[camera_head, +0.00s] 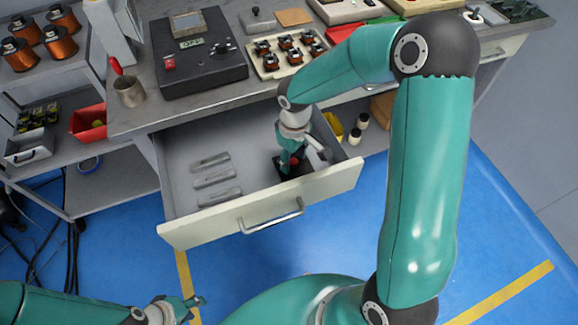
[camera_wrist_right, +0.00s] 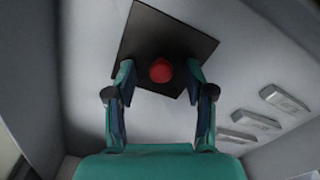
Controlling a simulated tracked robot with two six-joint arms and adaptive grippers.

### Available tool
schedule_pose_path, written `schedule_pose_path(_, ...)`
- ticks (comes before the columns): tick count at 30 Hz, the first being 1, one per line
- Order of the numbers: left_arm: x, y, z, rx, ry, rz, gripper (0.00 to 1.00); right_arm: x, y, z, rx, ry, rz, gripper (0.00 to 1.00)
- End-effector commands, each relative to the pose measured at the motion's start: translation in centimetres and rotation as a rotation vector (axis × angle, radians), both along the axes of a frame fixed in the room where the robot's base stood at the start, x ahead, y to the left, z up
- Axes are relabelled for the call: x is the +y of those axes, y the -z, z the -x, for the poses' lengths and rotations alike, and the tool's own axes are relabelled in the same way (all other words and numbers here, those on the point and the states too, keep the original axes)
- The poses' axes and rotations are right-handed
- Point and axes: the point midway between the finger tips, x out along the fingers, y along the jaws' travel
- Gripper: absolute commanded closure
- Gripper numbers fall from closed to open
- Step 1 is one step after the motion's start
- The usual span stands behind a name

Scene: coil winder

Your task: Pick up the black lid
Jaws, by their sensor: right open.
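The black lid (camera_wrist_right: 150,35) is a flat dark square with a round red knob (camera_wrist_right: 161,70) in its middle. It lies in the open drawer (camera_head: 178,188), towards the drawer's right end. In the head view the lid (camera_head: 303,171) is partly hidden by my right gripper (camera_head: 291,160), which reaches down over it. In the right wrist view my right gripper (camera_wrist_right: 159,75) is open, with one finger on each side of the knob and a gap to both. My left gripper (camera_head: 194,306) is low at the left, away from the drawer; its finger opening is unclear.
Several grey metal bars (camera_head: 214,178) lie in the left half of the drawer. The drawer walls and its front with a handle (camera_head: 272,220) surround my right gripper. Above is the bench with a black device (camera_head: 195,55) and a tray of small coils (camera_head: 288,52).

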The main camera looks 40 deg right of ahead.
Motion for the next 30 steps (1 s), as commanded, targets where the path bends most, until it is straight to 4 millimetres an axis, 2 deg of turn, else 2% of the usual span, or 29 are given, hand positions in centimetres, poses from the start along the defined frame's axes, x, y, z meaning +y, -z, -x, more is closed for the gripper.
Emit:
schedule_pose_path(3, 0.0, 0.09, 0.0, 0.0, 0.0, 0.0, 0.6, 0.04, 0.71, 0.02, 0.0, -0.001, 0.0, 0.46)
schedule_pose_path(9, 0.0, 0.08, 0.0, 0.0, 0.0, 0.0, 0.6, 0.03, 0.69, 0.0, -0.001, -0.001, 0.0, 0.46)
schedule_pose_path(19, 0.0, 0.09, 0.0, 0.0, 0.0, 0.0, 0.6, 0.03, 0.72, 0.03, 0.0, -0.001, -0.001, 1.0)
schedule_pose_path(30, 0.0, 0.09, 0.0, 0.0, 0.0, 0.0, 0.6, 0.03, 0.67, 0.04, 0.001, -0.002, 0.0, 1.0)
